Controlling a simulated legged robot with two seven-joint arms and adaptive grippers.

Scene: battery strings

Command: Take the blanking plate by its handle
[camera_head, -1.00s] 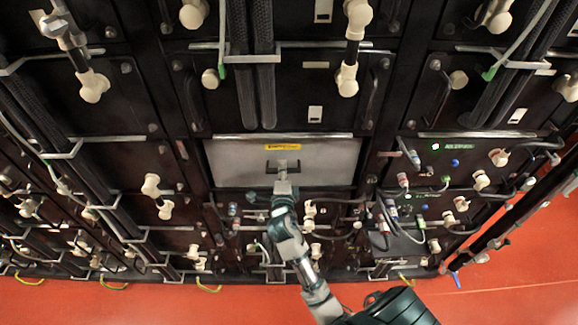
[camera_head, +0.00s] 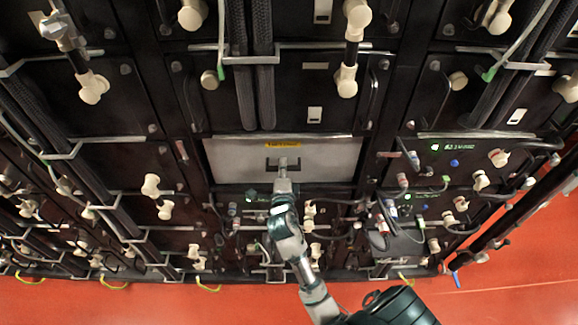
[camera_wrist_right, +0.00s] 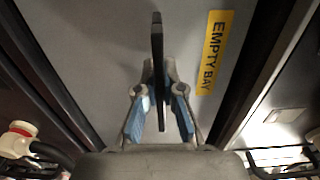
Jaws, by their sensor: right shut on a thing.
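The blanking plate (camera_head: 328,158) is a light grey panel in the middle of the dark rack in the head view. It has a yellow label at its top edge, which reads "EMPTY BAY" in the right wrist view (camera_wrist_right: 214,50). Its black handle (camera_head: 274,164) stands out from the plate's middle. My right gripper (camera_head: 283,168) is at the handle. In the right wrist view, its blue-padded fingers (camera_wrist_right: 160,112) are on both sides of the dark handle bar (camera_wrist_right: 157,60) and shut on it. My left gripper is not in view.
Black battery modules with pale connectors (camera_head: 151,186) and braided cables (camera_head: 265,90) surround the plate. A lit unit (camera_head: 440,165) with several cables sits to its right. Loose cables hang below the plate. The orange floor (camera_head: 500,290) is clear at the bottom right.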

